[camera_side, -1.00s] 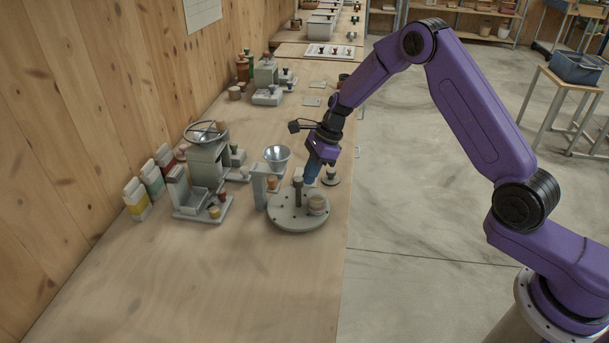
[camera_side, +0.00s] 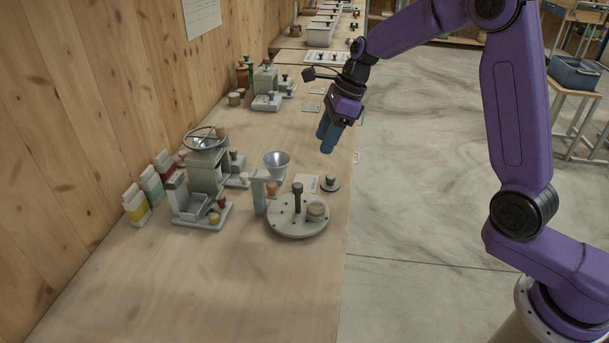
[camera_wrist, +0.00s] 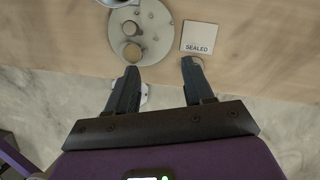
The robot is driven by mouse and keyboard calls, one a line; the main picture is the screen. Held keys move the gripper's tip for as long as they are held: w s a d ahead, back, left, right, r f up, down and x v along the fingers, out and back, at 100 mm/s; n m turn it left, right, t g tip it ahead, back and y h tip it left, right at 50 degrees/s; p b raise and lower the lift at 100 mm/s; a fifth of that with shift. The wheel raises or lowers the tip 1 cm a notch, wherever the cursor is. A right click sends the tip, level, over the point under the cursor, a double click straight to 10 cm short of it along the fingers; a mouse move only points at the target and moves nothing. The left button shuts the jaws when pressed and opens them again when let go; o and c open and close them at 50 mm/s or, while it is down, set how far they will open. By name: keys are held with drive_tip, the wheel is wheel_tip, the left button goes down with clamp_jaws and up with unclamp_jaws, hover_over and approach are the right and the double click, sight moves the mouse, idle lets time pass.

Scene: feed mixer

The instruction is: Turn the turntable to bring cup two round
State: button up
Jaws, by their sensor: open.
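The grey turntable (camera_side: 297,226) lies flat on the bench, with a dark upright post (camera_side: 297,196) and a cup (camera_side: 317,211) on its right side. I cannot tell which cup this is. A second cup (camera_side: 272,188) seems to be under the funnel, partly hidden. In the wrist view the turntable (camera_wrist: 153,19) is at the top, its upper edge partly cut off, with the cup (camera_wrist: 132,51) near its lower edge. My gripper (camera_side: 327,143) is open and empty, raised above and behind the turntable, touching nothing. It also shows in the wrist view (camera_wrist: 162,68).
A metal funnel (camera_side: 277,160) stands on a holder at the turntable's back left. A plate marked SEALED (camera_wrist: 198,37) and a small knob on a dark base (camera_side: 330,183) are beside the turntable. A grey mixer (camera_side: 205,172) stands left. The bench front is clear.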

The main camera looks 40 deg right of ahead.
drive_tip(key=s+a+r+m+t, duration=0.1)
drive_tip(key=s+a+r+m, duration=0.35)
drive_tip(key=r, duration=0.25)
approach(297, 184)
drive_tip(key=shift+n+h, duration=0.25)
drive_tip(key=shift+h, duration=0.15)
drive_tip(key=x, duration=0.8)
drive_tip(key=shift+a+f, duration=0.3)
drive_tip(key=shift+a, duration=0.2)
clamp_jaws()
